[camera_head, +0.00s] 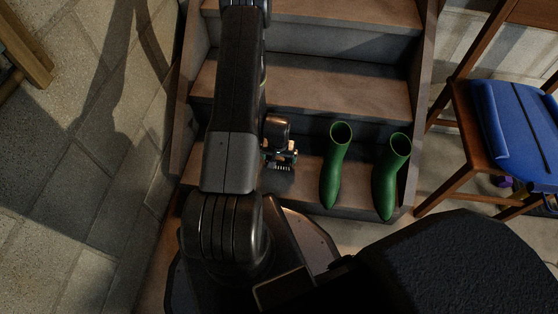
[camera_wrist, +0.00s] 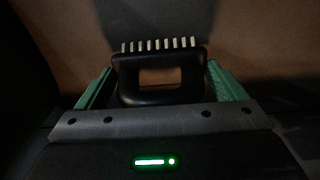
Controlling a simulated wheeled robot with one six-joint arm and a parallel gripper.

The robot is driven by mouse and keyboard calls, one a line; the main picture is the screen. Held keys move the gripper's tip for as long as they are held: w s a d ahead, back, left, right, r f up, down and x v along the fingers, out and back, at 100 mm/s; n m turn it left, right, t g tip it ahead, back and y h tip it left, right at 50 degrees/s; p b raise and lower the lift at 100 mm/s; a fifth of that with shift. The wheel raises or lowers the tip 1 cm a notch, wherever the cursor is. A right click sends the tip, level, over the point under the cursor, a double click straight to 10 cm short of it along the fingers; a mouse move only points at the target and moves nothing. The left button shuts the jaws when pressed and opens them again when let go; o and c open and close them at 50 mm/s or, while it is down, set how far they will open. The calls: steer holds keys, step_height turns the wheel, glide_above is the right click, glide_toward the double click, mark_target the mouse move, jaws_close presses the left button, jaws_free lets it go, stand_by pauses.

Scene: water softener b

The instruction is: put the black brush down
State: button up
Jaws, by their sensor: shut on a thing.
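The black brush (camera_wrist: 160,92) is in the wrist view, with a looped black handle and a row of pale bristles along its far edge. My gripper (camera_wrist: 160,88) has green-padded fingers on both sides of the brush handle and is shut on it. In the head view my gripper (camera_head: 280,157) is low over a wooden step, left of the green boots, and the brush (camera_head: 279,167) shows as a small dark shape with pale bristles. I cannot tell whether the brush touches the step.
Two green boots (camera_head: 335,165) (camera_head: 390,177) stand on the same wooden step (camera_head: 306,188), to the right of my gripper. More steps (camera_head: 315,85) rise behind. Stone wall tiles are at the left.

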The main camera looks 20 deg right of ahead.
mark_target(278, 163)
steer(key=shift+f, duration=0.15)
steer(key=shift+f, duration=0.25)
steer(key=o, duration=0.7)
steer(key=shift+r, duration=0.1)
steer(key=shift+o, duration=0.2)
steer(key=shift+r, duration=0.15)
step_height(278, 163, up, 12)
steer(key=s+p, duration=0.1)
steer(key=p, duration=0.7)
steer(key=shift+a+p, duration=0.4)
steer(key=shift+s, duration=0.1)
